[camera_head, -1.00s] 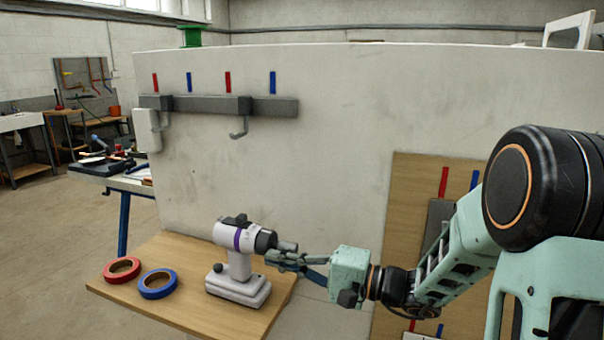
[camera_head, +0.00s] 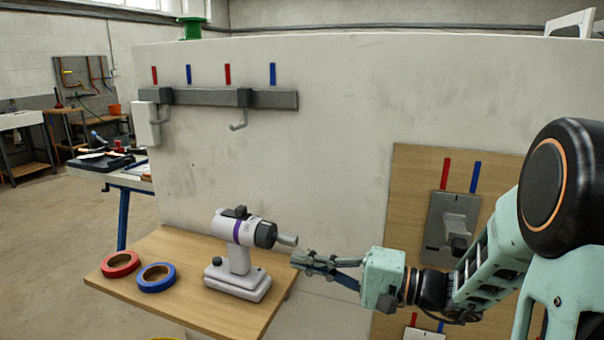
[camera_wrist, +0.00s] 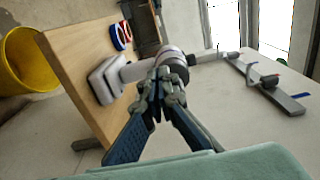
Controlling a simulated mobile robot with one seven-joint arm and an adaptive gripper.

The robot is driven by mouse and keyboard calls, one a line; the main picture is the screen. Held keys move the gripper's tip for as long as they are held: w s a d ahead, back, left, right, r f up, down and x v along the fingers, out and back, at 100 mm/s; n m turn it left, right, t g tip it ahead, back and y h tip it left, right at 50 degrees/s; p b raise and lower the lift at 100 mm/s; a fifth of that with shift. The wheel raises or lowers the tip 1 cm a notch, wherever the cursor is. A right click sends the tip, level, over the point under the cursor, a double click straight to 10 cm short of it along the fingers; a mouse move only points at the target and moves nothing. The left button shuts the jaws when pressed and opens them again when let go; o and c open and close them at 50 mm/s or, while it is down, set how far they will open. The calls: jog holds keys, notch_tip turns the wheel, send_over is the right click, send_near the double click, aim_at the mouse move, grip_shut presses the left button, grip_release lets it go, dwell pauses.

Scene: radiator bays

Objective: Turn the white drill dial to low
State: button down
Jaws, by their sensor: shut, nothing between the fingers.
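The white drill (camera_head: 240,252) stands upright on the wooden shelf, with a purple band, a dark collar and a grey chuck pointing right. A dark dial-like part (camera_head: 236,212) sits on top of its body; its setting is too small to read. My gripper (camera_head: 297,260) is shut and empty, just right of and slightly below the chuck, with a small gap in the head view. In the wrist view the drill (camera_wrist: 120,72) lies beyond my fingertips (camera_wrist: 160,85), which cover part of its front end.
The wooden shelf (camera_head: 190,296) also holds a red tape roll (camera_head: 120,264) and a blue tape roll (camera_head: 156,277). A pale wall panel (camera_head: 340,130) rises behind, with a grey hook rail (camera_head: 205,97). A yellow bucket (camera_wrist: 28,62) stands on the floor in the wrist view.

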aim_at(259, 244)
jog(key=w+a+n+b, duration=0.2)
jog(key=a+n+b, duration=0.4)
jog(key=shift+r, duration=0.25)
dwell(0.8)
jog(key=shift+w+d+r+b, duration=0.15)
jog(key=shift+w+b, duration=0.15)
jog(key=shift+w, duration=0.25)
dwell(0.9)
jog(key=shift+w+f+b, duration=0.15)
jog(key=shift+f+b, duration=0.35)
jog(key=shift+b, duration=2.05)
jog(key=shift+w+d+f, duration=0.1)
jog(key=shift+w+f, duration=0.05)
jog(key=shift+w, duration=0.05)
jog(key=shift+s+f, duration=0.1)
